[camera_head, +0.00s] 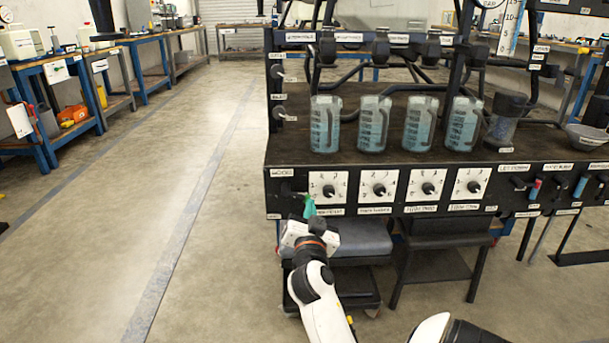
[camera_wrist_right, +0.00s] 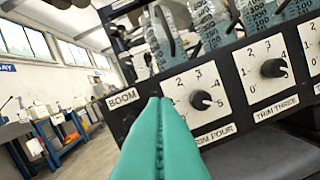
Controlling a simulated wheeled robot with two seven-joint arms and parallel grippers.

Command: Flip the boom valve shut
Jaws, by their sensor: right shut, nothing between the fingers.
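The boom label (camera_wrist_right: 123,98) sits at the left end of the black front panel, and it also shows in the head view (camera_head: 283,172). The dark boom valve handle below it blends into the black panel in the head view, and my fingers cover part of that area in the wrist view, so its position cannot be told. My right gripper (camera_head: 309,206) has teal fingers, pressed together and empty, just in front of the panel's left end below the first dial. In the wrist view its fingertips (camera_wrist_right: 160,102) point up between the boom label and that dial. My left gripper is not in view.
A row of dials (camera_head: 327,189) on white plates runs right along the panel (camera_head: 450,206). Several measuring jugs (camera_head: 325,124) stand on the bench top above. Coloured levers (camera_head: 535,188) sit at the right end. A grey-topped step (camera_head: 360,238) is below. The floor to the left is clear.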

